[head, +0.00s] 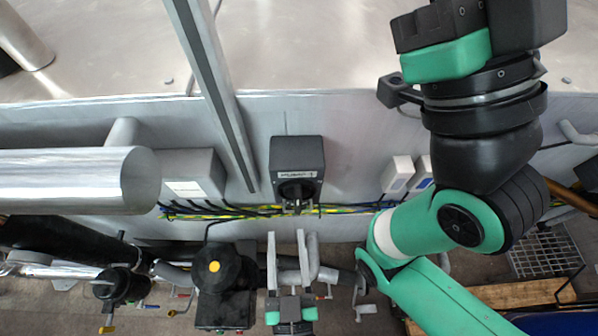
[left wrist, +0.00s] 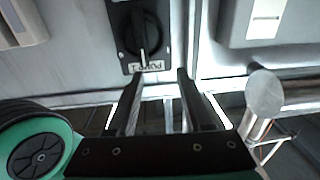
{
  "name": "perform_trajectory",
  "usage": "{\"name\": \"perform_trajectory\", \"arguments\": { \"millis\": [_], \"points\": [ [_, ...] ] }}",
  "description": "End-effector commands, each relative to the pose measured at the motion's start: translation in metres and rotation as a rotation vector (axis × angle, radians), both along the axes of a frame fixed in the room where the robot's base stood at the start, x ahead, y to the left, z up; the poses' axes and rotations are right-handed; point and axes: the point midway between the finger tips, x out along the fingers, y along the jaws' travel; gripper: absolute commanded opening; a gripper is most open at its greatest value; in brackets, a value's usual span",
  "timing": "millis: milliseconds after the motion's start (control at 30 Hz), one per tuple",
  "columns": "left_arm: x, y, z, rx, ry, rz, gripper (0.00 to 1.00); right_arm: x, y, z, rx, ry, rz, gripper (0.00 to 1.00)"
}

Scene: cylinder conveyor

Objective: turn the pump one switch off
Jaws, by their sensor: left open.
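The pump one switch is a dark box (head: 296,152) on the grey wall panel, with a "PUMP 1" label above a black rotary knob (head: 296,189). In the left wrist view the knob (left wrist: 141,34) appears upside down, its handle roughly vertical with a pale mark towards the label. My left gripper (head: 286,236) is open and empty, below and apart from the switch. In the left wrist view its two fingers (left wrist: 160,76) point towards the switch, which lies slightly left of their middle.
A grey box (head: 192,176) is left of the switch and small white boxes (head: 397,174) are right. Cables (head: 235,211) run along the wall. A large silver pipe (head: 75,180) juts in from the left. A black pump (head: 222,268) and pipework lie below.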

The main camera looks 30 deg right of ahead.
Motion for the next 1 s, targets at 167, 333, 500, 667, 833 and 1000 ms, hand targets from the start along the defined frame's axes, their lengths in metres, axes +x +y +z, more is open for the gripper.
{"name": "perform_trajectory", "arguments": {
  "millis": [167, 333, 500, 667, 833, 1000],
  "points": [
    [-0.023, -0.019, -0.018, 0.022, 0.018, -0.071, 0.51, 0.0, 0.001, -0.006, 0.0, -0.001, 0.001, 0.0],
    [-0.016, -0.022, -0.015, 0.021, 0.017, -0.067, 0.51, 0.0, 0.0, -0.002, 0.0, -0.001, 0.001, 0.0],
    [0.011, -0.034, -0.012, 0.021, 0.017, -0.065, 0.51, 0.0, 0.0, 0.007, 0.0, -0.001, 0.001, 0.0],
    [0.045, -0.051, -0.013, 0.021, 0.017, -0.065, 0.51, 0.0, 0.0, 0.014, 0.0, -0.001, 0.001, 0.0],
    [0.072, -0.064, -0.014, 0.02, 0.017, -0.066, 0.51, 0.0, 0.0, 0.017, 0.0, -0.001, 0.001, 0.0],
    [0.083, -0.07, -0.015, 0.021, 0.017, -0.067, 0.51, 0.0, 0.0, 0.018, 0.0, 0.0, 0.001, 0.0]
  ]
}}
